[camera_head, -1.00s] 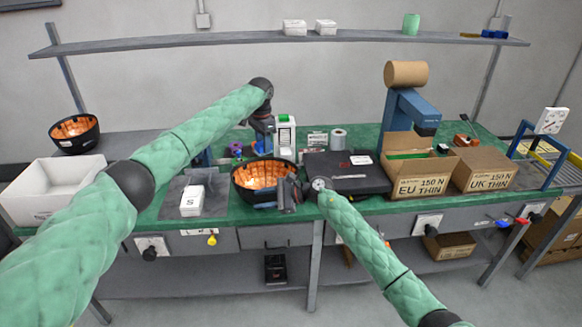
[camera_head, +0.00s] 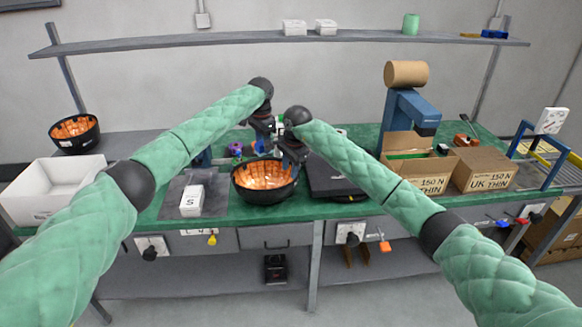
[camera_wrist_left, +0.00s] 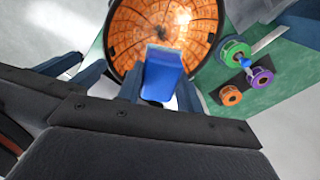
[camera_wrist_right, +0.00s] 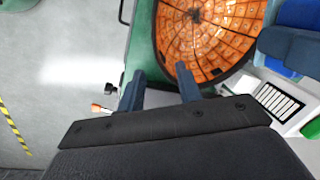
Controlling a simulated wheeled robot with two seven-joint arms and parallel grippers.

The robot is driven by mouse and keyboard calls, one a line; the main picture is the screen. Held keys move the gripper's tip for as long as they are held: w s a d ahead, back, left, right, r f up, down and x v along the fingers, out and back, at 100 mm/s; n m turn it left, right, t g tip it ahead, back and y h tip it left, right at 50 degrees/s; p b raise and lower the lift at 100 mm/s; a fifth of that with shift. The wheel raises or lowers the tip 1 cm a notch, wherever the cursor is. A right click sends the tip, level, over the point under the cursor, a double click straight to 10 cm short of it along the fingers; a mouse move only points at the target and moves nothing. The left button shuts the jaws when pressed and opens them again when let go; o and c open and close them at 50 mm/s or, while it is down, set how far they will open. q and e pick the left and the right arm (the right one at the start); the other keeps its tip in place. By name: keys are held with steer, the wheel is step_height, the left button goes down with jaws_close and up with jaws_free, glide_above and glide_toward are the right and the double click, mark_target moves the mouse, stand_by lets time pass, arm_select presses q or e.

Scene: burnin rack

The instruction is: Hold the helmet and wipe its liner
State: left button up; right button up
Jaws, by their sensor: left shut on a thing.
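The helmet (camera_head: 262,196) sits open side up on the green bench, a black shell with an orange gridded liner (camera_head: 262,174). The liner also shows in the left wrist view (camera_wrist_left: 140,30) and the right wrist view (camera_wrist_right: 215,35). My left gripper (camera_head: 268,148) is above the helmet's back rim, shut on a bright blue pad (camera_wrist_left: 166,72). The pad shows in front of the liner; I cannot tell whether it touches. My right gripper (camera_wrist_right: 160,82) is open at the helmet's right rim, one finger over the liner and one outside; contact is unclear.
A second helmet (camera_head: 75,146) stands at the back left, behind a white bin (camera_head: 45,207). A white box marked S (camera_head: 191,203) lies left of the helmet. A black case (camera_head: 330,186) is close on the right. Coloured spools (camera_wrist_left: 262,77) stand behind.

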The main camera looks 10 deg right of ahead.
mark_target(287, 196)
steer(key=f, duration=0.4)
steer(key=w+f, duration=0.1)
steer(key=f, duration=0.6)
steer(key=shift+w+a+f, duration=0.3)
steer(key=shift+w, duration=0.1)
jaws_close()
stand_by(0.8)
